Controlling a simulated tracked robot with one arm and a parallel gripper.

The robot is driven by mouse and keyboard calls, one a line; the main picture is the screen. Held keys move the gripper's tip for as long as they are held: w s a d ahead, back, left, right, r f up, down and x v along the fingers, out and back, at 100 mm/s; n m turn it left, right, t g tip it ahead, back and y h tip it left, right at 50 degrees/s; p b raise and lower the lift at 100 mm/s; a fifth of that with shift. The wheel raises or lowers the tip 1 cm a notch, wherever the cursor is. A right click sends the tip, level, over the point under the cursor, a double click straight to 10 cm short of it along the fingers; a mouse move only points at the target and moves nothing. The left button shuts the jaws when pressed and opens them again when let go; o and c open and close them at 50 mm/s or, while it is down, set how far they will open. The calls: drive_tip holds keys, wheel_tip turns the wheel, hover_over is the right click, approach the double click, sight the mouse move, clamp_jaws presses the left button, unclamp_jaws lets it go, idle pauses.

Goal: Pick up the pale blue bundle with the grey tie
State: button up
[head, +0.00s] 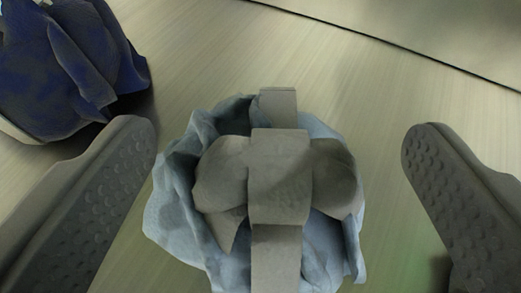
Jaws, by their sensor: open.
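The pale blue bundle (178,215) is in the lower middle of the head view, its lower edge cut off by the frame. A grey tie (280,175) with a wide central band and a bow loop on each side lies across its top. My gripper (280,140) is open, one finger to the left of the bundle and one to the right. The left finger looks close to the bundle's left side, and the right finger has a wider gap. I cannot tell how high the fingertips are above the surface.
A dark blue bundle (70,75) sits at the upper left, near the left fingertip. The pale wood-grained surface (350,75) is clear behind and to the right. A dark seam (390,48) crosses it at the upper right.

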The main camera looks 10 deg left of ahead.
sight(279, 130)
drive_tip(key=shift+w+a+f, duration=0.1)
drive_tip(key=shift+w+f, duration=0.35)
drive_tip(key=shift+w, duration=0.05)
drive_tip(key=shift+b+x, duration=0.6)
drive_tip(key=shift+x, duration=1.55)
drive_tip(key=shift+f, duration=0.15)
drive_tip(key=c, duration=1.7)
drive_tip(key=shift+c, duration=0.2)
